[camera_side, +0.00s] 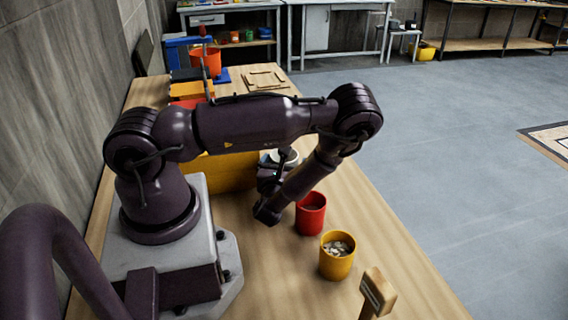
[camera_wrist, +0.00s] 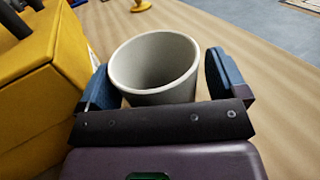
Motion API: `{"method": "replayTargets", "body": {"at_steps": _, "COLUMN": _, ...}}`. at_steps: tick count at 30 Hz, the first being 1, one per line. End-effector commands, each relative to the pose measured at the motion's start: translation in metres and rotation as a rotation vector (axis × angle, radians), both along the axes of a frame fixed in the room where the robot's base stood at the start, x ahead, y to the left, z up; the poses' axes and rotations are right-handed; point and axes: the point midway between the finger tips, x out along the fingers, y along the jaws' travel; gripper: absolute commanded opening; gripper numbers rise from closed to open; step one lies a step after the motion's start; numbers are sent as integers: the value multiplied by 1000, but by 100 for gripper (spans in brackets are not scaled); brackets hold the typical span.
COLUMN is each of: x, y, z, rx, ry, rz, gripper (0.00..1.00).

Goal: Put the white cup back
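The white cup (camera_wrist: 155,72) stands in the middle of the wrist view, its round opening facing up and its inside looking empty. My gripper (camera_wrist: 162,82) has one blue-grey finger on each side of it. A gap shows between the right finger and the cup; the left finger is very close to the cup wall, and I cannot tell if it touches. In the side view the white cup (camera_side: 289,156) is mostly hidden behind my arm and my gripper (camera_side: 272,166).
A yellow box (camera_wrist: 38,85) stands close on the left in the wrist view. In the side view a red cup (camera_side: 311,215), a yellow cup with small pieces (camera_side: 336,262) and a wooden-headed tool (camera_side: 377,292) stand nearer the front. Wooden frames (camera_side: 265,78) lie at the table's far end.

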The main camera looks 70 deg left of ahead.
Motion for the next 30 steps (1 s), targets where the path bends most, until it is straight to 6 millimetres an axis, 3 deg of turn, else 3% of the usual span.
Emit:
{"method": "replayTargets", "body": {"at_steps": 7, "x": -4, "y": 0, "z": -1, "rx": 0, "ry": 4, "rz": 10, "gripper": 95}}
{"method": "replayTargets", "body": {"at_steps": 14, "x": -24, "y": -40, "z": -1, "rx": 0, "ry": 8, "rz": 5, "gripper": 95}}
{"method": "replayTargets", "body": {"at_steps": 21, "x": -25, "y": -44, "z": 45, "rx": 1, "ry": 0, "rz": 6, "gripper": 95}}
{"method": "replayTargets", "body": {"at_steps": 30, "x": -25, "y": -43, "z": 72, "rx": -1, "ry": -10, "rz": 17, "gripper": 95}}
